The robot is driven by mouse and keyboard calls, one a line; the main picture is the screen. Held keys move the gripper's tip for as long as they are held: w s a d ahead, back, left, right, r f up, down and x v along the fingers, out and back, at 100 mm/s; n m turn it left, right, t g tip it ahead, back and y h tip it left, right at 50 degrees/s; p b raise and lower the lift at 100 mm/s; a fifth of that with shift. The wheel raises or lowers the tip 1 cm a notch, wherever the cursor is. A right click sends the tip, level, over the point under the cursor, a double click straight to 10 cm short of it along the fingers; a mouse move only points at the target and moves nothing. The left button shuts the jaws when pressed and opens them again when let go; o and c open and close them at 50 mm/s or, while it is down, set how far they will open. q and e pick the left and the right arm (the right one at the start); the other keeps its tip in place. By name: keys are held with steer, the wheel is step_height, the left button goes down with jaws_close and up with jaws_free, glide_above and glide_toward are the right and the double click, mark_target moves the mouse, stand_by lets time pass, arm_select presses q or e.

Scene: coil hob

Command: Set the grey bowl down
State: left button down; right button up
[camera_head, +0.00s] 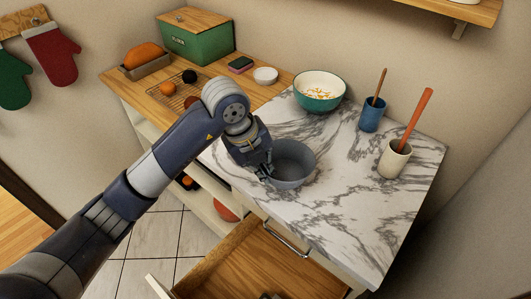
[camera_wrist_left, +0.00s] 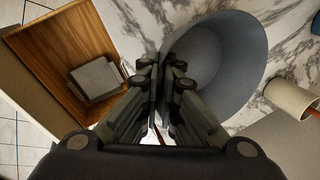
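The grey bowl (camera_head: 292,165) is at the left front part of the marble countertop (camera_head: 340,215), roughly upright. I cannot tell whether its base touches the marble or hangs just above it. My left gripper (camera_head: 265,173) is at the bowl's left rim. In the left wrist view the fingers (camera_wrist_left: 160,80) are closed together on the near wall of the bowl (camera_wrist_left: 225,65), which fills the upper right. The fingers hide part of that rim. My right gripper is not in view.
An open wooden drawer (camera_head: 245,262) lies below the front edge. Marble right of the grey bowl is clear.

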mark_target(286, 167)
arm_select(q)
steer(key=w, duration=0.2)
steer(key=w+p, duration=0.1)
steer(key=w, duration=0.3)
steer(key=shift+w+a+f, duration=0.2)
steer(key=shift+a, duration=0.1)
steer(key=shift+w+a+f+p, duration=0.15)
steer(key=shift+w+p, duration=0.2)
steer(key=shift+w, duration=0.25)
steer(key=shift+f+p, duration=0.85)
steer(key=shift+f, duration=0.9)
steer(key=c, duration=1.8)
jaws_free()
